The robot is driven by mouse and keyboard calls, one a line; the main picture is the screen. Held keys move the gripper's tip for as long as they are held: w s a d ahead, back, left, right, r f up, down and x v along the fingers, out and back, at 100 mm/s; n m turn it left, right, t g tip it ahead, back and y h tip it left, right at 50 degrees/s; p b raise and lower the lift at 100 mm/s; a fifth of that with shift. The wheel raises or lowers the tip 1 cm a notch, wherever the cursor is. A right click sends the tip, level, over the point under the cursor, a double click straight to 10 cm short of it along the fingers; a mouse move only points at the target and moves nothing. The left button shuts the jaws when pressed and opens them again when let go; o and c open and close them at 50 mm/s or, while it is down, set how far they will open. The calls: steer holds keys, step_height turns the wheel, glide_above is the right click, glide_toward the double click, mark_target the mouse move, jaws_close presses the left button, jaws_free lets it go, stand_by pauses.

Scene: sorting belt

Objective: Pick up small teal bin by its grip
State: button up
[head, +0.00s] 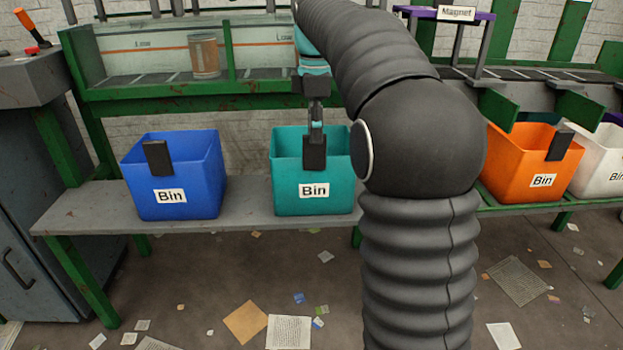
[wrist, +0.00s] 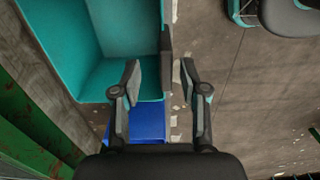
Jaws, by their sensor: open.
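The small teal bin (head: 287,185) stands upright on the grey bench, with a "Bin" label on its front and a dark grip (head: 314,156) at its front rim. My gripper (head: 316,132) hangs over that front rim, right at the grip. In the wrist view my gripper (wrist: 160,68) is open, with the edge of the dark grip (wrist: 166,55) showing between its two fingers. The teal bin (wrist: 122,35) lies on the left there, its inside empty where it shows. I cannot tell whether a finger touches the grip. My arm hides the bench to the right of the bin.
A blue bin (head: 200,190) stands to the left on the bench (head: 90,205), apart from the teal one. An orange bin (head: 510,170) and a white bin (head: 592,160) stand at the right. Paper scraps litter the floor.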

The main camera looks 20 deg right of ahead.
mark_target(316, 157)
steer(key=shift+s+f+b, duration=0.2)
steer(key=shift+f+b, duration=0.3)
steer(key=shift+f, duration=0.95)
steer(key=shift+s+f+b, duration=0.15)
steer(key=shift+f+b, duration=0.3)
steer(key=shift+f, duration=0.95)
jaws_close()
